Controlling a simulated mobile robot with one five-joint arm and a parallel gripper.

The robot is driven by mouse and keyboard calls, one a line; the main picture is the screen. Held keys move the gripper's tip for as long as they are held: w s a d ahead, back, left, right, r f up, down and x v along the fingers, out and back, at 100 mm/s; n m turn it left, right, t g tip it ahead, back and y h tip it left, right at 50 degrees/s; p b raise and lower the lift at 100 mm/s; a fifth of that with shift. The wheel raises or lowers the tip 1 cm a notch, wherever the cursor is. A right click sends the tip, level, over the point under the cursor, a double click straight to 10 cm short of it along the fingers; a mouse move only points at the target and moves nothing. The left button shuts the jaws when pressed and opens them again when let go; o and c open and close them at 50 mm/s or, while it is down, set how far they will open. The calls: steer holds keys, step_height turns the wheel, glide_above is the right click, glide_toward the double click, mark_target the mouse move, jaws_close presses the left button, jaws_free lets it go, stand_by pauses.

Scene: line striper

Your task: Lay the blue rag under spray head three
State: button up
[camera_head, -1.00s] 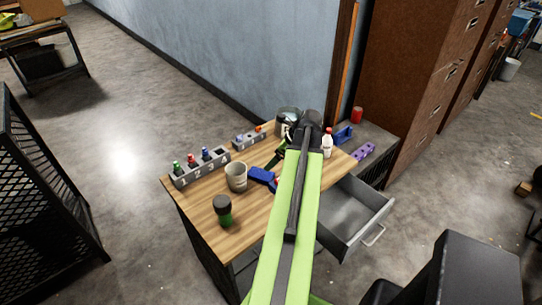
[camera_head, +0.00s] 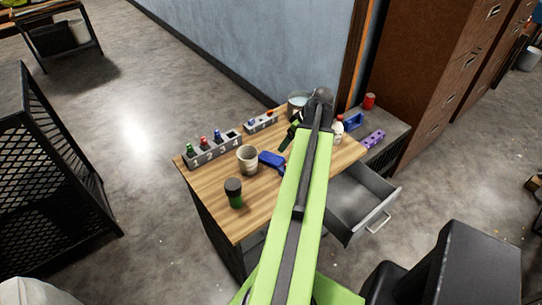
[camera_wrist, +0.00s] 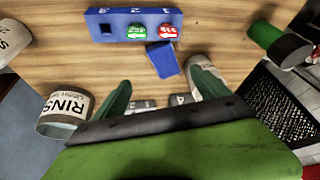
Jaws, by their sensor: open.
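The blue rag (camera_wrist: 163,60) is a small folded piece flat on the wooden desktop. In the head view it is probably the blue patch (camera_head: 272,159) right of a beige cup. My gripper (camera_wrist: 160,87) is open and empty, its dark green fingers spread apart; the rag lies beyond them, untouched. A grey rack (camera_head: 213,152) at the desk's left is marked 1 to 4. Slots 1, 2 and 3 hold green, red and blue heads; slot 4 looks empty. The blue-topped head three (camera_head: 218,136) stands upright. The ground under it is partly hidden.
The beige cup (camera_head: 247,160) and a dark green jar (camera_head: 233,194) stand left of my arm. A blue rack (camera_wrist: 135,24) with green and red caps lies near the rag. A drawer (camera_head: 362,200) hangs open at the right. A bucket (camera_head: 298,100) stands at the back.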

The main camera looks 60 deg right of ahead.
step_height(320, 180, up, 4)
steer(key=n+p, duration=0.2)
steer(key=p, duration=0.1)
steer(key=b, duration=1.1)
glide_above(274, 158)
steer(key=s, duration=0.2)
steer(key=f, duration=1.1)
steer(key=shift+s+d+f, duration=0.15)
steer(key=shift+d+f, duration=0.1)
steer(key=shift+f, duration=0.05)
steer(key=shift+w+f+b, duration=0.15)
steer(key=shift+w+b, duration=0.05)
steer(key=shift+b, duration=0.15)
steer(key=b+x, duration=0.5)
steer(key=shift+s+a+f, duration=0.2)
steer(key=shift+s+f, duration=0.05)
steer(key=shift+f, duration=0.05)
steer(key=shift+r, duration=0.2)
steer(key=c, duration=1.6)
steer(key=shift+r, duration=0.15)
